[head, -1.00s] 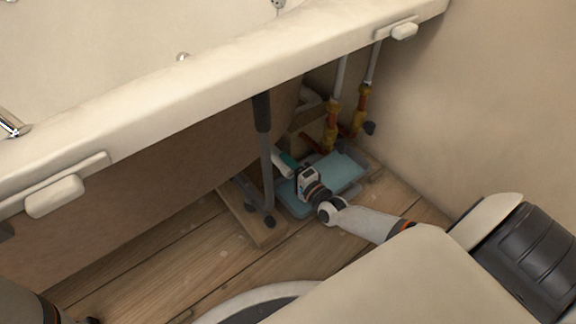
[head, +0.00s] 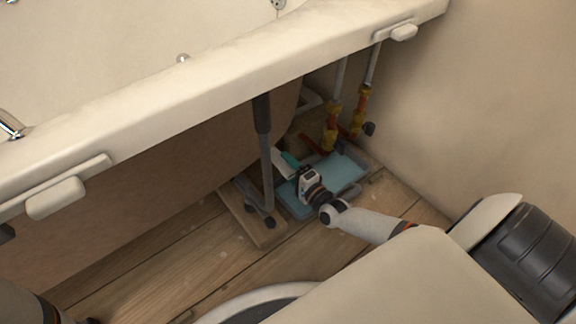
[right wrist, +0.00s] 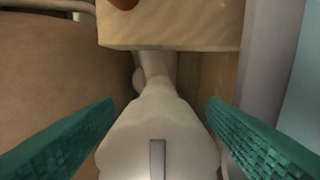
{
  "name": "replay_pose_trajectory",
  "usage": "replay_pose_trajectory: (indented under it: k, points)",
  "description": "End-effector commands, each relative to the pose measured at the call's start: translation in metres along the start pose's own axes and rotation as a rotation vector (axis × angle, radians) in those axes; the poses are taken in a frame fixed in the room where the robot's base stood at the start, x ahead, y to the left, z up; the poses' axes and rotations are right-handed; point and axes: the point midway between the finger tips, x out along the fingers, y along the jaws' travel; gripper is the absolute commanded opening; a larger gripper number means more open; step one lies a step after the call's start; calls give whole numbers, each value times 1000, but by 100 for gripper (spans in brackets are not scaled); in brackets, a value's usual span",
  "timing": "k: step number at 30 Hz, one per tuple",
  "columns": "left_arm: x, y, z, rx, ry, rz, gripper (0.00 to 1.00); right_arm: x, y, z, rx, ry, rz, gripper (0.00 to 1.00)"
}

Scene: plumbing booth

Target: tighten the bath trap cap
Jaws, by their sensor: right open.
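The white bath trap and cap (right wrist: 158,135) fill the lower middle of the right wrist view. A straight raised bar or slot runs down the cap's face. The teal fingers of my right gripper (right wrist: 158,140) stand wide apart, one on each side of the cap, with gaps visible and no clear contact. In the head view my right gripper (head: 289,160) reaches low under the bath rim, over a light blue tray. The trap is mostly hidden there by the gripper and bath. My left gripper is out of view; only part of that arm shows at the lower left.
The blue tray (head: 349,169) lies on the wooden floor (head: 160,268). A grey bath leg (head: 267,170) on a wooden board (head: 238,216) stands just left of my right gripper. Copper pipes with yellow fittings (head: 331,135) rise behind. The bath rim (head: 220,95) overhangs.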

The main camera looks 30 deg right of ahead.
Motion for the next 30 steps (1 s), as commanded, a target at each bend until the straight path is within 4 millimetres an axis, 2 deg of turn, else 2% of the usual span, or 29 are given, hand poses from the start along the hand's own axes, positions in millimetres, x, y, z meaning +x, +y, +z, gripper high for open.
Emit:
replay_pose_trajectory:
  k: [5, 9, 15, 21, 30]
  points:
    - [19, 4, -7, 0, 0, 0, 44, -30, 5, 0, -2, 2, -6, 65]
    - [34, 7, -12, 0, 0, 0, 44, -61, 5, 0, -2, 2, -7, 65]
    - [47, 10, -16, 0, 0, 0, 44, -98, 3, 0, -1, 1, -5, 65]
    - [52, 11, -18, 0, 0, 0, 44, -114, 1, 0, -1, 1, -3, 65]
    - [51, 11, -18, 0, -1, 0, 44, -116, 0, 0, -1, 1, -1, 65]
